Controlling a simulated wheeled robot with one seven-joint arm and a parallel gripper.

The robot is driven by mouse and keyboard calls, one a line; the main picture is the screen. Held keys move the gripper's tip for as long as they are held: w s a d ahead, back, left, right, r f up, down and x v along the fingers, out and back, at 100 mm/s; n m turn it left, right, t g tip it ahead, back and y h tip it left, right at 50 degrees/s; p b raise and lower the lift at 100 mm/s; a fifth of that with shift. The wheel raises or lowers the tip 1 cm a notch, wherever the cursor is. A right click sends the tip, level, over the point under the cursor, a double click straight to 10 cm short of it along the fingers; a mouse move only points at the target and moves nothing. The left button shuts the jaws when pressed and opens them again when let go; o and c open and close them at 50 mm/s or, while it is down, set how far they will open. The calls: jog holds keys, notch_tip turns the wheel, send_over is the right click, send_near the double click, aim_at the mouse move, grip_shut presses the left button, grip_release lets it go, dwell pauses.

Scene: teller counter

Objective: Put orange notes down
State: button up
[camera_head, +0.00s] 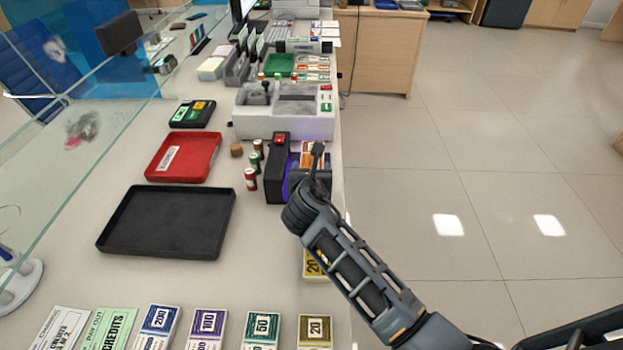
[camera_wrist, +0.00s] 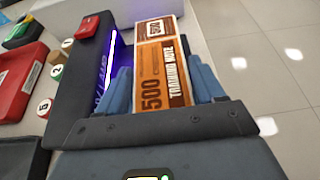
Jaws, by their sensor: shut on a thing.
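The orange notes (camera_wrist: 163,75) form a stack marked 500 and "TRAINING NOTE" in the wrist view. My gripper (camera_wrist: 165,88) is shut on them, with a blue-grey finger along each long side. In the head view the orange notes (camera_head: 308,160) show partly behind my gripper (camera_head: 314,165). They are at a dark device (camera_head: 278,168) with a purple light, which also shows left of the notes in the wrist view (camera_wrist: 80,85). I cannot tell whether the notes touch the device's bed.
A red tray (camera_head: 183,157) and a black tray (camera_head: 168,222) lie to the left. Coin rolls (camera_head: 251,179) stand beside the device, and a grey machine (camera_head: 285,112) stands behind it. Several note stacks (camera_head: 207,328) line the front. The counter between black tray and device is clear.

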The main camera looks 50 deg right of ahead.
jog(key=shift+f, duration=1.55)
jog(key=shift+f, duration=0.1)
jog(key=o, duration=1.1)
jog(key=v, duration=1.2)
jog(key=shift+s, duration=0.15)
